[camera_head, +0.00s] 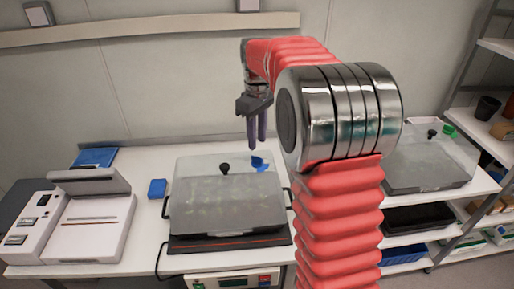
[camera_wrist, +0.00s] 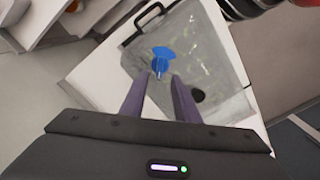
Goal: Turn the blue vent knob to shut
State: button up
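The blue vent knob (camera_head: 260,163) sits on the clear lid (camera_head: 215,190) of the growth chamber on the table, right of a black round lid knob (camera_head: 224,168). In the wrist view the blue knob (camera_wrist: 163,56) shows a round top and a narrow pointed part, just beyond my fingertips. My gripper (camera_head: 258,132) hangs above the lid with its purple fingers pointing down. In the wrist view my gripper (camera_wrist: 157,80) is open, its two fingers apart with nothing between them. The fingers appear apart from the knob; the exact height above it is unclear.
A second chamber with a clear lid (camera_head: 430,160) and a green knob (camera_head: 449,131) stands at the right. A white device (camera_head: 90,225) and a small blue box (camera_head: 157,188) are left of the chamber. A shelf (camera_head: 490,140) stands at the far right.

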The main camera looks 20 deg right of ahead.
notch_tip(320, 180, up, 7)
dwell(0.3)
dwell(0.5)
notch_tip(320, 180, down, 5)
jog(key=s+a+m, duration=0.1)
jog(key=s+m, duration=0.2)
jog(key=m, duration=0.1)
jog(key=s+a+t, duration=0.2)
jog(key=s+a, duration=0.4)
jog(key=s, duration=0.6)
jog(key=s+a+m+t, duration=0.1)
jog(key=s+a+t, duration=0.2)
jog(key=s, duration=1)
jog(key=shift+a+m+t, duration=0.3)
jog(key=shift+a, duration=1.1)
